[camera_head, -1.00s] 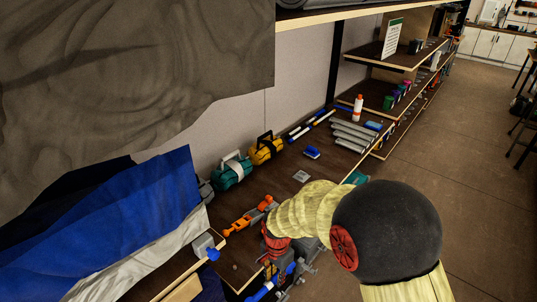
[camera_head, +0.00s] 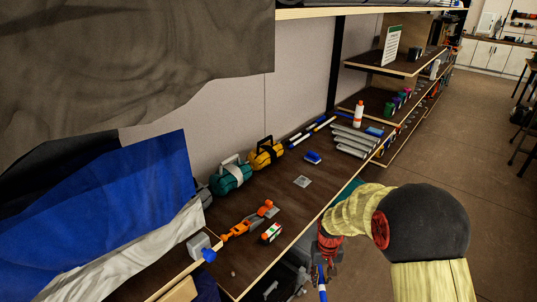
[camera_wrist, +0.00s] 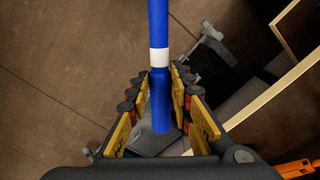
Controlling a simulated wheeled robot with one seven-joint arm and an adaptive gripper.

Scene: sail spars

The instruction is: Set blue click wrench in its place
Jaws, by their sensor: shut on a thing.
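The blue click wrench (camera_wrist: 158,25) is a blue rod with a white band. In the wrist view it runs from the top edge down between the fingers. My gripper (camera_wrist: 160,95) is shut on it, with yellow and dark finger pads on either side. In the head view the blue and white wrench (camera_head: 321,284) shows below my gripper (camera_head: 320,268), off the right edge of the dark shelf (camera_head: 262,222). Part of the wrench is hidden or out of frame.
Blue cloth (camera_head: 120,200) hangs at left. Floor at right is open.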

